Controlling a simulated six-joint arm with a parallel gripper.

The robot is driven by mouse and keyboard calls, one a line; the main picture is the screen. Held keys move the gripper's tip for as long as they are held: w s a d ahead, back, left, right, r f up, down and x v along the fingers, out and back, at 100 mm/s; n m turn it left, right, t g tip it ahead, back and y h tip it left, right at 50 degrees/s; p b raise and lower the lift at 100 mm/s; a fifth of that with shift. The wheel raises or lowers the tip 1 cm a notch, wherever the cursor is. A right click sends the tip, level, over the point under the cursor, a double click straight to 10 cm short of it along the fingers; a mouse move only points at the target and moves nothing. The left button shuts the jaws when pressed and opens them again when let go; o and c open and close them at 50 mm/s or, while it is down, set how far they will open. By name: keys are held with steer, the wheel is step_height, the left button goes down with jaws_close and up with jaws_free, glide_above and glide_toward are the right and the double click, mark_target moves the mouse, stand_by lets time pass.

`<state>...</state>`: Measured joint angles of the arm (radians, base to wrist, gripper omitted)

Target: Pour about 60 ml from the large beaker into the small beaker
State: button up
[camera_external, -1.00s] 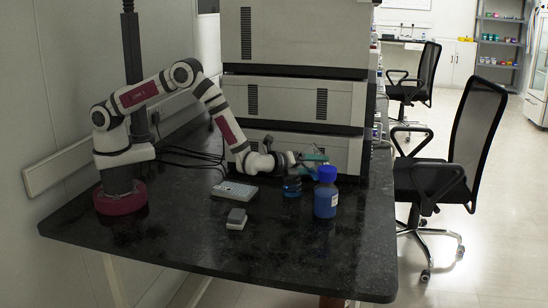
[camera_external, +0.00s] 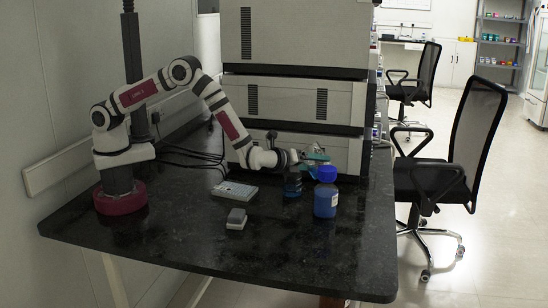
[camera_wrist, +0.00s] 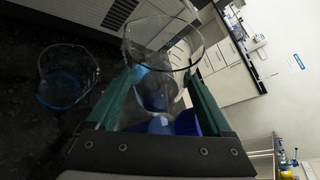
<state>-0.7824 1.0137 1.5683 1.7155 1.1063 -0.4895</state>
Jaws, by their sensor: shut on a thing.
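My gripper (camera_wrist: 160,112) is shut on the large beaker (camera_wrist: 163,42), a clear glass held between the teal fingers in the wrist view. The room behind appears rolled in that view, so the gripper is tilted. How much liquid the large beaker holds is unclear. The small beaker (camera_wrist: 66,78) stands on the dark bench to the left in the wrist view, with blue liquid in it. In the external view the small beaker (camera_external: 292,188) is just below my gripper (camera_external: 313,158), where the large beaker is hard to make out. No stream of liquid can be made out.
A blue-capped bottle of blue liquid (camera_external: 325,198) stands close to the right of the small beaker. A white rack (camera_external: 235,191) and a grey block (camera_external: 237,219) lie to the left. Stacked instruments (camera_external: 290,105) stand behind.

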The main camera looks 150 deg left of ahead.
steer(key=r, duration=0.2)
steer(key=w+r+m+g+h, duration=0.1)
steer(key=r, duration=0.1)
steer(key=a+r+m+b, duration=0.1)
steer(key=r, duration=0.1)
steer(key=shift+w+r, duration=0.3)
steer(key=shift+r, duration=0.05)
steer(key=shift+w+a+r+m+g+h, duration=0.2)
steer(key=shift+w+m+g+h, duration=0.1)
steer(key=shift+g+h, duration=0.15)
steer(key=shift+w+a+f+m+b, duration=0.15)
steer(key=shift+w+f+m+b, duration=0.05)
steer(key=shift+m+b, duration=0.1)
steer(key=shift+w+a+r+m+g+h+b, duration=0.15)
steer(key=shift+a+r+m+g+h+b, duration=0.1)
steer(key=shift+r+m+g+h, duration=0.15)
steer(key=shift+w+a+r+m+g+h+b, duration=0.1)
steer(key=shift+w+r+m+g+h+b, duration=0.15)
steer(key=shift+g, duration=0.2)
steer(key=shift+s, duration=0.1)
